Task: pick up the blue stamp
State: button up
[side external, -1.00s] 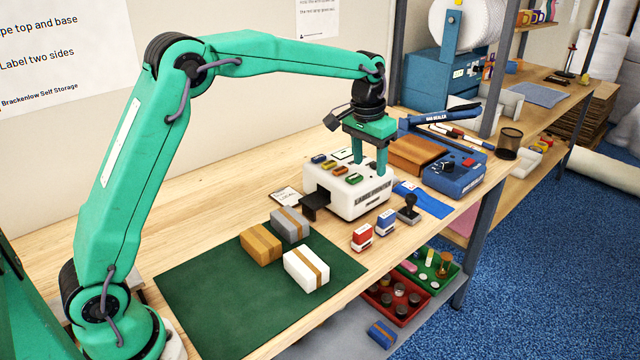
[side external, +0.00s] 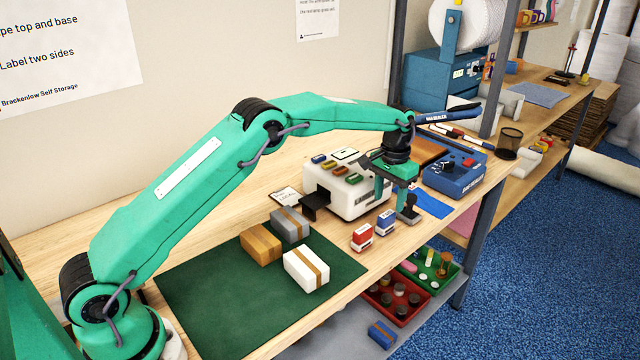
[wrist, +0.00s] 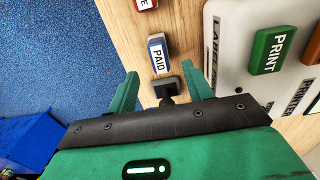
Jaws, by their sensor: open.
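My gripper (side external: 391,207) is open and low over the bench, next to the blue stamp and in front of the machine. In the wrist view my gripper (wrist: 163,76) has its fingers spread, with a black-handled stamp (wrist: 168,91) showing between them. That black stamp (side external: 409,212) is partly covered by my gripper in the side view.
The white machine (side external: 340,195) with colored buttons is close behind my gripper. Several small cartons rest on the green mat (side external: 200,305). A blue bag sealer (side external: 456,172) is to the right. The bench's front edge is close.

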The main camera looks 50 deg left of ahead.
aim_at(387, 214)
jog(key=shift+f, duration=3.85)
jog(key=c, duration=1.1)
